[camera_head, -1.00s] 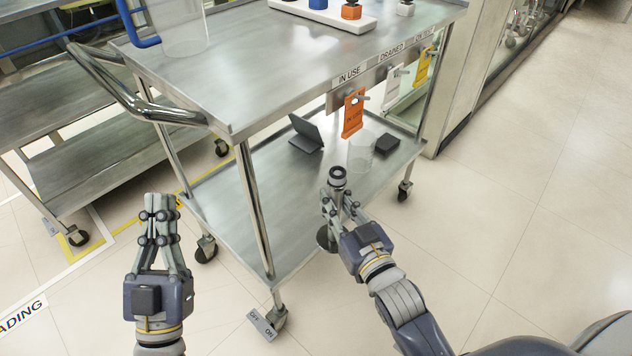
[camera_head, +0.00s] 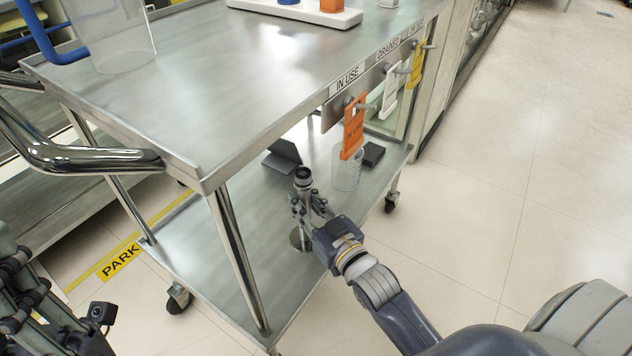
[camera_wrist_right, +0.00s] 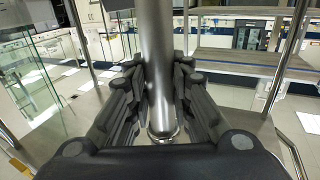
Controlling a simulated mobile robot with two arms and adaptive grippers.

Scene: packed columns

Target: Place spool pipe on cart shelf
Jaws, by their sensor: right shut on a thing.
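The spool pipe (camera_head: 303,178) is a grey metal tube with a dark-rimmed upper end and a wide round foot. It stands about upright in my right gripper (camera_head: 310,206), which is shut on its middle. The cart's lower shelf (camera_head: 240,252) is bare metal; the pipe's foot appears over it, inside the near right edge. I cannot tell whether the foot touches the shelf. In the right wrist view the pipe (camera_wrist_right: 157,55) runs between the dark finger pads (camera_wrist_right: 158,98). My left gripper (camera_head: 30,300) is partly cut off at the lower left; its jaw state is unclear.
On the lower shelf, a clear beaker (camera_head: 346,172), a black box (camera_head: 373,154) and a dark angled stand (camera_head: 283,157) sit behind the pipe. The cart's top (camera_head: 215,85) overhangs, with hanging tags (camera_head: 353,128) and a corner post (camera_head: 238,260). The floor at right is clear.

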